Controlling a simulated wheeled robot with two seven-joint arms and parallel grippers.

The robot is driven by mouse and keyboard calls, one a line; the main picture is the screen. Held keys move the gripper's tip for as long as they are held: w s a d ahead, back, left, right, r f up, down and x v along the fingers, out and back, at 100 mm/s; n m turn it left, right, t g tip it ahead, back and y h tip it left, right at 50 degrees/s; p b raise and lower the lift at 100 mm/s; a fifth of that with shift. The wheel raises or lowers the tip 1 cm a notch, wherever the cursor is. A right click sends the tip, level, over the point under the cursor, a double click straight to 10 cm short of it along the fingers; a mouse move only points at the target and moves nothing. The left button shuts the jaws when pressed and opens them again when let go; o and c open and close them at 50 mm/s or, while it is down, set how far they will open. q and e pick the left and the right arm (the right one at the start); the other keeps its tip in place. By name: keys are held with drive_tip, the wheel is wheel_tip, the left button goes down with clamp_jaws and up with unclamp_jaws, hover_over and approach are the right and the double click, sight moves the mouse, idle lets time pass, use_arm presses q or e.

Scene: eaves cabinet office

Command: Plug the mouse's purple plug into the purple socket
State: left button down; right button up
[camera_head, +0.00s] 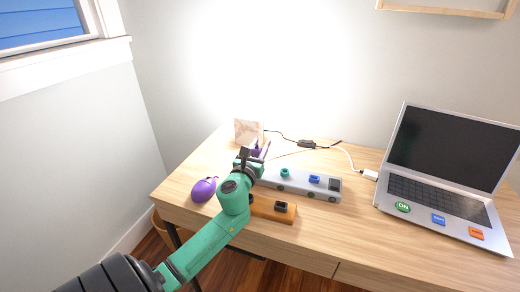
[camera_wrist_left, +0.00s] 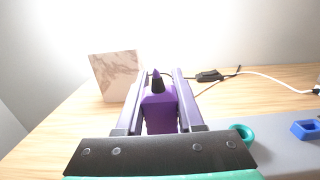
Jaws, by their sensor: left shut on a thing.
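My left gripper (camera_head: 262,152) is over the left part of the desk. It is shut on the purple plug (camera_wrist_left: 160,112), which sits between its two fingers in the left wrist view with a dark, purple-tipped end pointing away. The plug shows only slightly in the head view. The purple mouse (camera_head: 204,189) lies on the desk left of my wrist. A grey socket strip (camera_head: 300,185) with a green socket (camera_head: 285,173) and a blue socket (camera_head: 315,179) extends right from my gripper. My gripper hides its left end, and I cannot make out a purple socket. My right gripper is out of view.
An orange block (camera_head: 262,207) with a dark fitting lies in front of the strip. A marbled block (camera_head: 247,132) stands behind my gripper. A black adapter (camera_head: 306,143) with cables lies at the back. An open laptop (camera_head: 440,190) stands at right.

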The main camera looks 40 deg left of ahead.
use_arm(q)
drive_tip(key=shift+f, duration=0.3)
drive_tip(key=shift+w+r+p, duration=0.1)
drive_tip(key=shift+p, duration=0.25)
drive_tip(key=shift+w+a, duration=0.1)
idle(0.7)
